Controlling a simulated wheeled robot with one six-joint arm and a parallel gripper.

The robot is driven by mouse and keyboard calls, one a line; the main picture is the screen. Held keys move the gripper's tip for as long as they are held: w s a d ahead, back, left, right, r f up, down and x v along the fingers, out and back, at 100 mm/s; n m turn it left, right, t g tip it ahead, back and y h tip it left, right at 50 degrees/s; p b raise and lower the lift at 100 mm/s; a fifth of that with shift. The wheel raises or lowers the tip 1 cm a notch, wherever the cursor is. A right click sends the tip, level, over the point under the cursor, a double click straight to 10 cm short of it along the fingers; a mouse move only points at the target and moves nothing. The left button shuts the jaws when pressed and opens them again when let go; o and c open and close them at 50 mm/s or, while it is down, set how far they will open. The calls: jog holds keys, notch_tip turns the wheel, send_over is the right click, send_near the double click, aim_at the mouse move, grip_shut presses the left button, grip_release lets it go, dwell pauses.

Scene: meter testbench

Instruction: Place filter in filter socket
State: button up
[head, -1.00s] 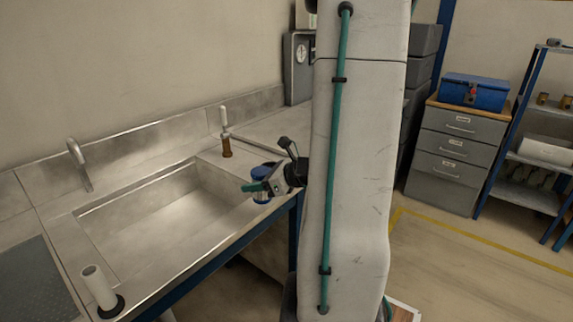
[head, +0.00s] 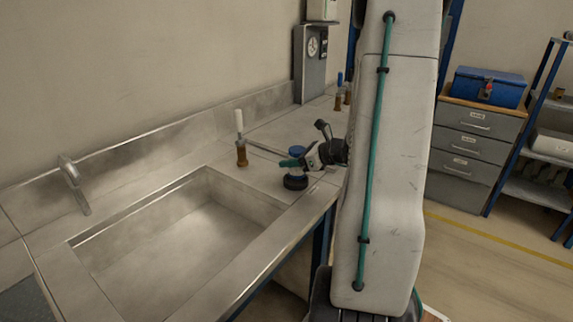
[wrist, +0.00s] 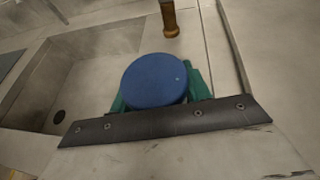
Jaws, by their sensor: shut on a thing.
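The filter, with a round blue top (head: 297,151), is in my gripper (head: 292,162) above the counter on the right side of the sink. In the wrist view its blue top (wrist: 155,79) fills the middle, with green finger parts on both sides of it. My gripper is shut on it. A dark round ring (head: 295,183), which looks like the filter socket, lies on the counter directly below the filter. I cannot tell whether the filter touches it or sits in it. The filter's lower part and the ring are hidden in the wrist view.
The sink basin (head: 185,235) lies left of my gripper, with a tap (head: 73,185) at its back left. A grey gauge box (head: 311,62) and more brown bottles (head: 347,97) stand farther back.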

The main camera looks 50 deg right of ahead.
jog(key=shift+w+d+f, duration=0.1)
jog(key=shift+w+d, duration=0.2)
jog(key=shift+w, duration=0.15)
jog(key=shift+f, duration=1.65)
jog(key=shift+f, duration=0.1)
jog(key=o, duration=1.1)
jog(key=shift+f, duration=0.1)
jog(key=shift+o, duration=0.2)
